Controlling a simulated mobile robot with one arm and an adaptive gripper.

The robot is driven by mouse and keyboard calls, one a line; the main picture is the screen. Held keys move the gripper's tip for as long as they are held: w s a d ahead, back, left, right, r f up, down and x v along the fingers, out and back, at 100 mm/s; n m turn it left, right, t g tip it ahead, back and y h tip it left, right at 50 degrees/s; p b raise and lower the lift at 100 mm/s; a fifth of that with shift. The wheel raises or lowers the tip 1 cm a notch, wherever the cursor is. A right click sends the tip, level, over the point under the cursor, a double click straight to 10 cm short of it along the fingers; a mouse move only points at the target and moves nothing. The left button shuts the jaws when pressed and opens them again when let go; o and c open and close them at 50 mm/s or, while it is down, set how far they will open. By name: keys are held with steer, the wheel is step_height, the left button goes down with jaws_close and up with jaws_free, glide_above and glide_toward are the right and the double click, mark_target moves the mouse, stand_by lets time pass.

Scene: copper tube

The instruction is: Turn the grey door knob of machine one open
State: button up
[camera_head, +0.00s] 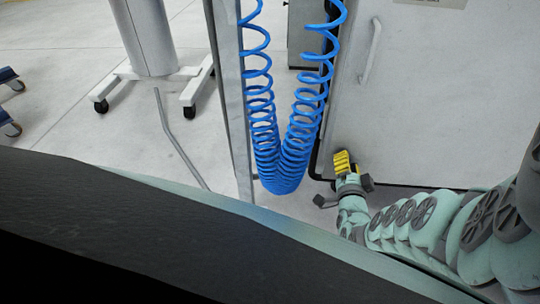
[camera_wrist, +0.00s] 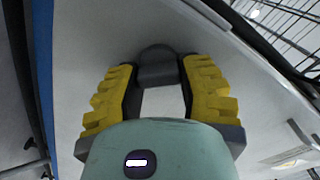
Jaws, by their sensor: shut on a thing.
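The grey door knob (camera_wrist: 157,62) is a dark, rounded piece on the pale panel in the wrist view. My gripper (camera_wrist: 160,78) has its two yellow-padded fingers on either side of the knob, shut on it. In the head view my gripper (camera_head: 345,163) is at the lower left edge of the large white door (camera_head: 440,100) of the machine. The knob cannot be made out there, and how far it is turned is unclear.
Blue coiled hoses (camera_head: 283,160) hang just left of my gripper, next to a grey post (camera_head: 232,100). A white handle (camera_head: 370,52) is higher on the door. A wheeled white stand (camera_head: 150,50) and open floor lie to the left.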

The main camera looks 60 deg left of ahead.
steer(key=shift+f+m, duration=0.15)
steer(key=shift+m, duration=0.25)
steer(key=shift+d, duration=0.1)
steer(key=m+b, duration=0.1)
steer(key=m, duration=0.2)
steer(key=shift+w+f+b, duration=0.1)
steer(key=shift+f+b, duration=0.05)
steer(key=shift+b, duration=0.2)
steer(key=shift+m+b, duration=0.75)
steer(key=shift+m, duration=1.15)
steer(key=o, duration=1.2)
